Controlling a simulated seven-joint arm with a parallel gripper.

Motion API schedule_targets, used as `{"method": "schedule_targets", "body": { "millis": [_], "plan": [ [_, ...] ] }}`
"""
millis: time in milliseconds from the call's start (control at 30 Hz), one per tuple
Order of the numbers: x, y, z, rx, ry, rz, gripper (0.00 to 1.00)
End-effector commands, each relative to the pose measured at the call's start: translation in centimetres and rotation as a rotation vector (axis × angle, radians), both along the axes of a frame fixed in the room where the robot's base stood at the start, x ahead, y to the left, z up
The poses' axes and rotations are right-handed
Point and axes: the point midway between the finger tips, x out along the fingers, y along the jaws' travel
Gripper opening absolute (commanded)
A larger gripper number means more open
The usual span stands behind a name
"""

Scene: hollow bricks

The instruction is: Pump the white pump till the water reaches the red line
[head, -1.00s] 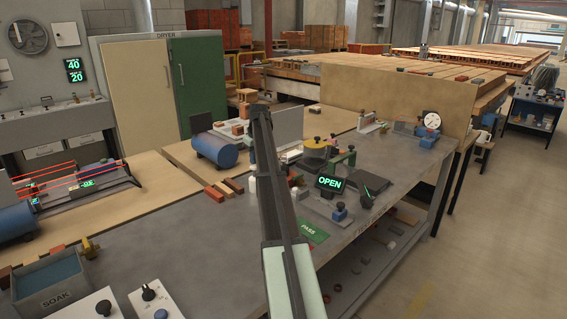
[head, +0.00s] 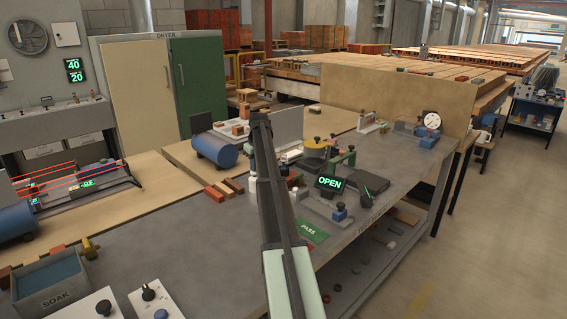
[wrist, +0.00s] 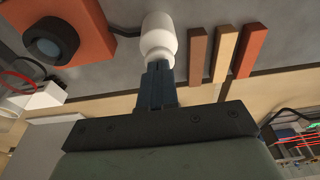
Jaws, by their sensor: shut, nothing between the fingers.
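In the wrist view the white pump (wrist: 158,38) has a rounded white body with a wider head, standing on the grey bench. My gripper (wrist: 158,66) is shut and empty, with its fingertips right at the white pump in the picture; I cannot tell whether they touch it.
Red, tan and brown bars (wrist: 224,54) lie beside the pump. An orange block with a dark round part (wrist: 55,38) stands on its other side. In the head view, a blue cylinder (head: 214,148), an OPEN display (head: 329,183) and a SOAK tank (head: 48,296) surround my arm.

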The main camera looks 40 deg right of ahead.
Motion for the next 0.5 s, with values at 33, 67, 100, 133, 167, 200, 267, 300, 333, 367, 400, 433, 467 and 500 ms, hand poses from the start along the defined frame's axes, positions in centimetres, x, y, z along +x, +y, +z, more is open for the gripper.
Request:
{"method": "schedule_targets", "body": {
  "millis": [33, 67, 100, 133, 167, 200, 267, 300, 333, 367, 400, 433, 467, 500],
  "plan": [
    [0.0, 0.0, 0.1, 0.001, 0.001, 0.0, 0.0],
    [0.0, 0.0, 0.2, 0.001, 0.001, 0.0, 0.0],
    [0.0, 0.0, 0.4, 0.001, 0.001, 0.0, 0.0],
    [0.0, 0.0, 0.6, 0.001, 0.001, 0.0, 0.0],
    [0.0, 0.0, 0.8, 0.001, 0.001, 0.0, 0.0],
    [0.0, 0.0, 1.0, 0.001, 0.001, 0.0, 0.0],
    [0.0, 0.0, 1.5, 0.0, 0.001, 0.0, 0.0],
    [0.0, 0.0, 1.8, 0.0, 0.0, 0.0, 0.0],
    [0.0, 0.0, 2.0, 0.0, 0.0, 0.0, 0.0],
    [0.0, 0.0, 2.3, 0.0, 0.0, 0.0, 0.0],
    [0.0, 0.0, 2.6, 0.0, 0.0, 0.0, 0.0],
    [0.0, 0.0, 2.8, 0.0, 0.0, 0.0, 0.0],
    [0.0, 0.0, 3.0, 0.0, 0.0, 0.0, 0.0],
    [0.0, 0.0, 3.3, 0.0, 0.001, 0.0, 0.0]
  ]
}}
